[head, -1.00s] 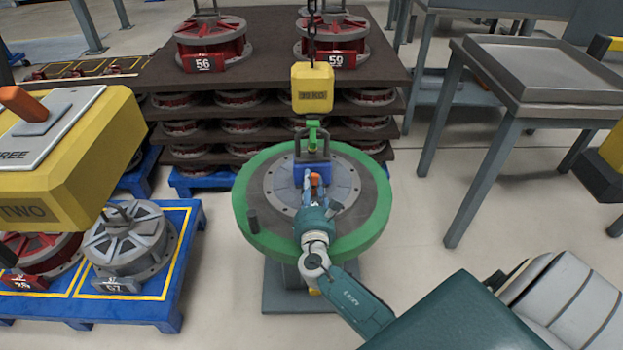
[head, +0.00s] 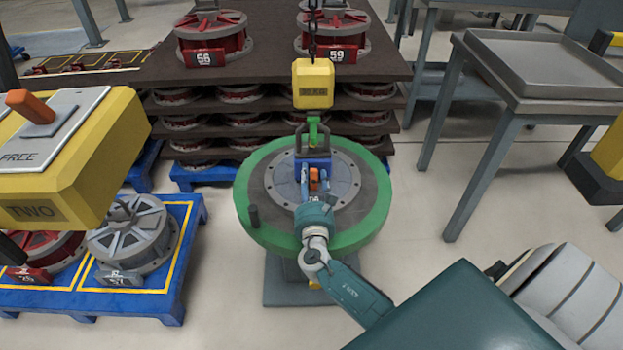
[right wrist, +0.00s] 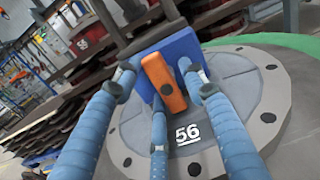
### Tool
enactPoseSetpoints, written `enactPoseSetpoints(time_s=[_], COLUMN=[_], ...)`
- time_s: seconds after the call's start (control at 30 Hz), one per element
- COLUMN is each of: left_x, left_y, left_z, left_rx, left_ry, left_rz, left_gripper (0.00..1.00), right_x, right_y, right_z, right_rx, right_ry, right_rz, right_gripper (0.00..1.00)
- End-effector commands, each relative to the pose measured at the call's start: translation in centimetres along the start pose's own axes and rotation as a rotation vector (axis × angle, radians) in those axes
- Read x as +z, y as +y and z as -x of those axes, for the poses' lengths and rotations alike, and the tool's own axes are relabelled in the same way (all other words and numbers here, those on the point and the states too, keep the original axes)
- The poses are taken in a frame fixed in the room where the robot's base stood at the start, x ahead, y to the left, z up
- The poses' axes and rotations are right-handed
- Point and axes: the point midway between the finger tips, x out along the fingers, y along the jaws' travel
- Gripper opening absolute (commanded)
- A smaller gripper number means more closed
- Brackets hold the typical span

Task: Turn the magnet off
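The blue magnet (head: 300,165) stands on a grey round part on the green-rimmed round table (head: 377,205). Its grey handle (head: 302,143) is at the green hook (head: 313,130) under a yellow block (head: 312,85). The magnet's orange lever (head: 314,178) faces my right gripper (head: 313,188). In the right wrist view, the lever (right wrist: 163,82) shows between the spread blue fingers (right wrist: 160,88), with gaps on both sides, in front of the blue magnet body (right wrist: 183,46). The grey part (right wrist: 235,75) below bears number 56. My left gripper is out of view.
A large yellow block (head: 80,165) with an orange lever, marked FREE and TWO, hangs close at left. A blue pallet (head: 120,305) with numbered parts lies below it. Stacked brown boards (head: 265,70) stand behind. A grey table (head: 535,70) is at right, with open floor before it.

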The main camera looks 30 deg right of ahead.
Motion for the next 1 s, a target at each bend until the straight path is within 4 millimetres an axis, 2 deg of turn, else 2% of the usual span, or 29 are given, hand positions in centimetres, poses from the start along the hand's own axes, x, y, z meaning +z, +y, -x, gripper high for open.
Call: enactPoseSetpoints(time_s=[0.27, 0.37, 0.47, 0.8, 1.0], left_x=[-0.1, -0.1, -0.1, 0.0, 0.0], left_y=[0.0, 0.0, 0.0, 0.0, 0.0], left_z=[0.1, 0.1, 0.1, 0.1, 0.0], left_rx=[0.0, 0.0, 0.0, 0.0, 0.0], left_ry=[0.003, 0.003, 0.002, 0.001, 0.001], left_rz=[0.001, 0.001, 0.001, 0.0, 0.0], left_gripper=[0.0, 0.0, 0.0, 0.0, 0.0], right_x=[0.0, -0.1, -0.2, -0.1, -0.1], right_y=[0.0, 0.0, 0.0, 0.0, 0.0], right_z=[0.1, 0.6, 2.1, 9.1, 11.5], right_rx=[0.0, 0.001, 0.002, 0.001, 0.0], right_ry=[0.001, 0.002, 0.003, 0.003, 0.001], right_rz=[-0.002, -0.002, -0.003, -0.002, -0.001], right_gripper=[0.46, 0.46, 0.46, 0.46, 0.46])
